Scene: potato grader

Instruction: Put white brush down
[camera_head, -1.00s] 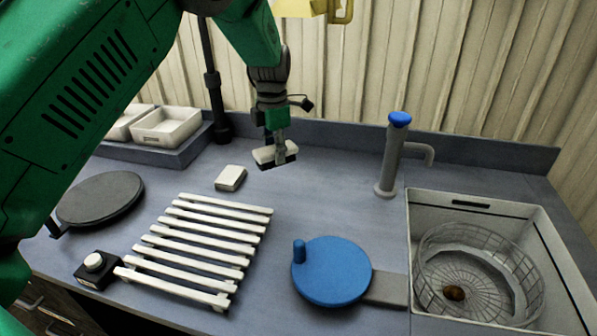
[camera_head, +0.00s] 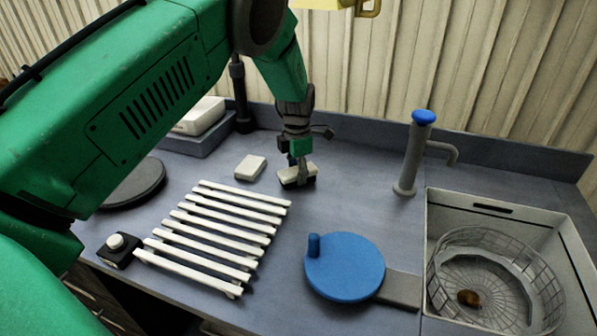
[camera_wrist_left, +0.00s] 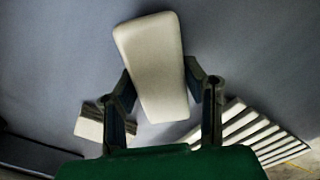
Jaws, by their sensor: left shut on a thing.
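The white brush (camera_head: 297,177) has a pale, rounded block top and a dark underside. My left gripper (camera_head: 297,165) is shut on it from above. The brush is low at the grey counter, right of a small white block and behind the slatted rack; whether it touches the counter I cannot tell. In the left wrist view the brush (camera_wrist_left: 150,62) lies between the two dark fingers of my left gripper (camera_wrist_left: 160,84), its long end pointing away. My right gripper is not in view.
A small white block (camera_head: 250,167) lies left of the brush. The white slatted rack (camera_head: 215,232) is in front. A blue round disc (camera_head: 345,267), a grey tap (camera_head: 409,160) and a sink (camera_head: 433,210) with a wire basket stand to the right. Counter right of the brush is clear.

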